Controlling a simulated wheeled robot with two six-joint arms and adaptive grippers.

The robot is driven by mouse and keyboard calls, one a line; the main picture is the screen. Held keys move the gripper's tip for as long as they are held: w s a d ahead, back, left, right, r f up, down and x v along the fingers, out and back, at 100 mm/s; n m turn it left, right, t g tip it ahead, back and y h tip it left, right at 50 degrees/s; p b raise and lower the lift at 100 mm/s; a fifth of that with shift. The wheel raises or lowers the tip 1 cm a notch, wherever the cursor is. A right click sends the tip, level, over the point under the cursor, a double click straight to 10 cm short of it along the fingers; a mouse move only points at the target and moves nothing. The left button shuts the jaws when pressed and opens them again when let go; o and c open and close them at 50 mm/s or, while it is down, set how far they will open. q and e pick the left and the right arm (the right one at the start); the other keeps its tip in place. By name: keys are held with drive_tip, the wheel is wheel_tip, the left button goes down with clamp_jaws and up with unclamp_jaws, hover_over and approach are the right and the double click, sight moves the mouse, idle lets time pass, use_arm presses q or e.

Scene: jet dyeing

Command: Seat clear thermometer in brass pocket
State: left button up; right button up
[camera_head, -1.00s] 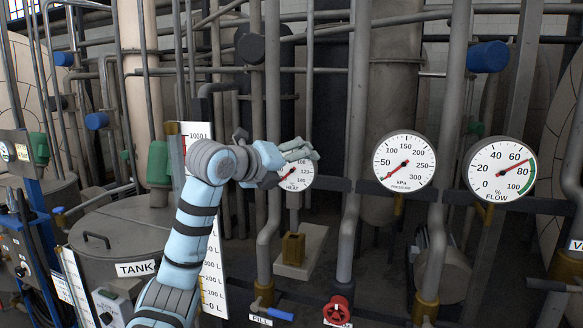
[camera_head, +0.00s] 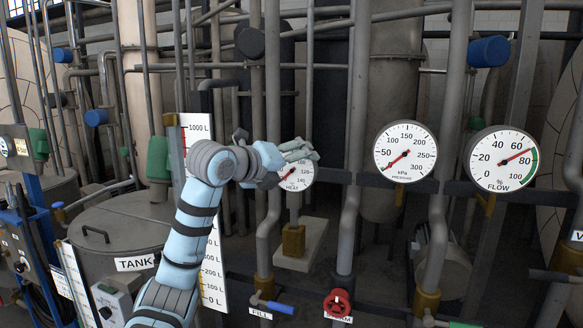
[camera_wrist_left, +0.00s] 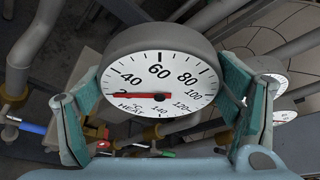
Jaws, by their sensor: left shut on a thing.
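The thermometer (camera_head: 295,178) is a round white dial marked HEAT, with a grey rim and a red needle. Its thin stem points down below the dial. My left gripper (camera_head: 298,152) is shut on the dial, and the wrist view shows one finger on each side of the thermometer's rim (camera_wrist_left: 160,88). The brass pocket (camera_head: 293,241) stands on a pale block straight below the stem. The stem's lower end meets the pocket's top edge in the picture; I cannot tell whether it is inside. My right gripper is not in view.
Upright grey pipes stand close around the pocket. The pressure gauge (camera_head: 405,152) and flow gauge (camera_head: 502,158) are to the right. A tall level scale (camera_head: 213,260) stands behind my left arm. A blue-handled valve (camera_head: 275,306) and red valve wheel (camera_head: 338,302) sit low in front.

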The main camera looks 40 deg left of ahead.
sight(290, 188)
use_arm(q)
drive_tip(key=shift+f+b, duration=1.95)
drive_tip(key=shift+f, duration=0.5)
drive_tip(key=o, duration=1.3)
drive_tip(key=shift+r, duration=0.1)
drive_tip(key=shift+s, duration=0.1)
drive_tip(key=v, duration=1.1)
drive_tip(key=shift+s+d+r, duration=0.1)
drive_tip(key=shift+s+d, duration=0.05)
drive_tip(key=shift+s, duration=0.2)
drive_tip(key=shift+s, duration=0.1)
